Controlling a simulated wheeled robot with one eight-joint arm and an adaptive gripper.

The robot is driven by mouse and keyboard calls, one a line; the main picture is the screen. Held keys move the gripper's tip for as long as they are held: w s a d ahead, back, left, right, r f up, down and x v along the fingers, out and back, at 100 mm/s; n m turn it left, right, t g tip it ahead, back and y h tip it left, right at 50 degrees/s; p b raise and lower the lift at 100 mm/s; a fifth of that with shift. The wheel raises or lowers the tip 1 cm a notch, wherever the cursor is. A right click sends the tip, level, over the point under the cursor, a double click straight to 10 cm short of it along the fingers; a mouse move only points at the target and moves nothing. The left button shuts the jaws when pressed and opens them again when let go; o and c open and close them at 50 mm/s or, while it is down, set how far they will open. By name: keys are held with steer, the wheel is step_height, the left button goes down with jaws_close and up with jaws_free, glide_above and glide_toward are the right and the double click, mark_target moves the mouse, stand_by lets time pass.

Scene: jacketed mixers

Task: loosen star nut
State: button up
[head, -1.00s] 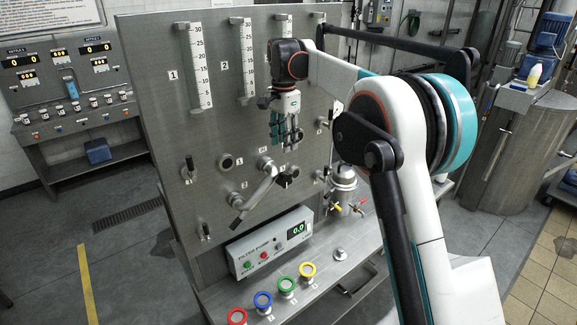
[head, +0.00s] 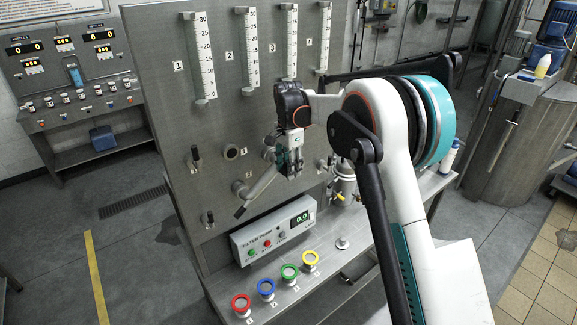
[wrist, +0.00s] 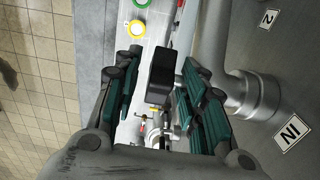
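The star nut is a black knob on the steel panel (head: 150,60). In the wrist view a dark block that looks like the star nut (wrist: 163,75) stands between my two teal-padded fingers. My gripper (wrist: 162,62) is open around it, with a visible gap on the left; contact on the right finger cannot be told. In the head view my gripper (head: 291,170) points down at the panel, beside the pipe and lever handle (head: 258,192), and hides most of the star nut.
The filter pump box (head: 275,230) and several coloured rings, one yellow (head: 310,257), are below. A metal vessel (head: 344,180) with small taps stands right of my gripper.

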jaws_close()
stand_by(0.4)
